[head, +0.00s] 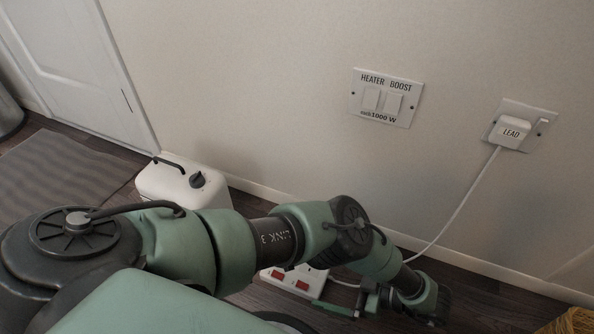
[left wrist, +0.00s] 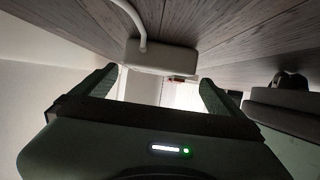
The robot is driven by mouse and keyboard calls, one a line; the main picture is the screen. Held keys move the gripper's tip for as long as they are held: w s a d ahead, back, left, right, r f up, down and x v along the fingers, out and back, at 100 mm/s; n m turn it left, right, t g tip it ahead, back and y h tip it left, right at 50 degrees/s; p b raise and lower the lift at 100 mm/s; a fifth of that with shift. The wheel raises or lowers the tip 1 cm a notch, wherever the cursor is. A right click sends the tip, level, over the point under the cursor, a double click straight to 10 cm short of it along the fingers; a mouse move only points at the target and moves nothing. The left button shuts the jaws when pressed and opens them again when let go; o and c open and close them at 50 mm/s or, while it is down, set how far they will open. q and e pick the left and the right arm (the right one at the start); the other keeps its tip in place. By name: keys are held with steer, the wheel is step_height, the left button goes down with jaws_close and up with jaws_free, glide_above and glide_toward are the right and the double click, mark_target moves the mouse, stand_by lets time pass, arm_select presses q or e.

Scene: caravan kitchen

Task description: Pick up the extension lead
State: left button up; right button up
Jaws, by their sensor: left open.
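The extension lead (head: 284,277) is a white block with red switches. It lies on the dark floor by the wall, partly hidden behind my left arm. Its white cable runs up to a plug marked LEAD (head: 513,132) in a wall socket. My left gripper (head: 327,296) is low at the lead's right end, with a green finger showing beside it. In the left wrist view the cable end of the lead (left wrist: 160,58) shows just ahead of the open, empty fingers (left wrist: 152,76), roughly centred between them. I cannot tell whether they touch it. My right gripper is not in view.
A white container (head: 165,183) with a black cap and handle stands by the wall, left of the lead. The skirting board (head: 480,266) runs close behind. A heater switch plate (head: 387,97) is on the wall. A grey mat (head: 60,170) lies at left.

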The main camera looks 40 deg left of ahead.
mark_target(316, 279)
arm_select(q)
steer(key=x, duration=0.3)
steer(key=shift+s+a+f+b, duration=0.1)
steer(key=shift+a+f+b, duration=0.1)
steer(key=shift+a+b, duration=0.2)
steer(key=b+x, duration=0.2)
steer(key=x, duration=0.2)
steer(key=shift+a+r+b, duration=0.1)
steer(key=shift+a+b, duration=0.25)
steer(key=shift+a, duration=0.25)
steer(key=shift+c, duration=0.3)
steer(key=c, duration=1.5)
steer(key=shift+r, duration=0.1)
steer(key=shift+c, duration=1.2)
